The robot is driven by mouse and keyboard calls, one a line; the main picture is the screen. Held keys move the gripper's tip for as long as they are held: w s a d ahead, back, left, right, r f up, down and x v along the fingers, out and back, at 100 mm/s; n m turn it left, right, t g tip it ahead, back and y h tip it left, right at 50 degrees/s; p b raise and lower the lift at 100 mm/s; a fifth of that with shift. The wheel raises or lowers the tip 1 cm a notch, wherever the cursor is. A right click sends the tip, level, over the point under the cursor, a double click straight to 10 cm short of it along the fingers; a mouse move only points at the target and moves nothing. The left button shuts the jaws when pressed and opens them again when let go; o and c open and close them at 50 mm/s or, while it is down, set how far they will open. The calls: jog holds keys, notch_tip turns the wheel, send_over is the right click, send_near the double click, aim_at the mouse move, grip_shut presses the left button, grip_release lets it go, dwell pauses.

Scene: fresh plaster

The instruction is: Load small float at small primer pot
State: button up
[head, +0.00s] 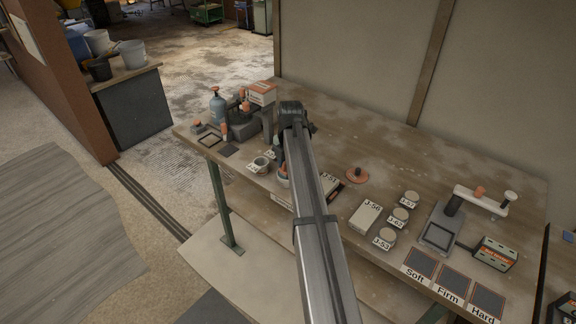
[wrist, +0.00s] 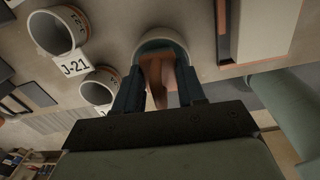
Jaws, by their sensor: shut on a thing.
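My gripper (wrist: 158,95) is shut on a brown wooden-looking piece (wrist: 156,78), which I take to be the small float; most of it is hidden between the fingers. A pale round pot with a teal inner rim (wrist: 163,38) lies directly beyond the fingertips in the wrist view, around the held piece in the picture. I cannot tell whether the float touches the pot. In the head view this pot (head: 282,183) stands near the bench's front edge, with my gripper (head: 281,160) over it, partly hidden by my arm. I cannot confirm it is the small primer pot.
Another pot stands beside the J-21 label (wrist: 76,67), left in the wrist view.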

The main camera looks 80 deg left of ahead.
jog(key=shift+r, duration=3.5)
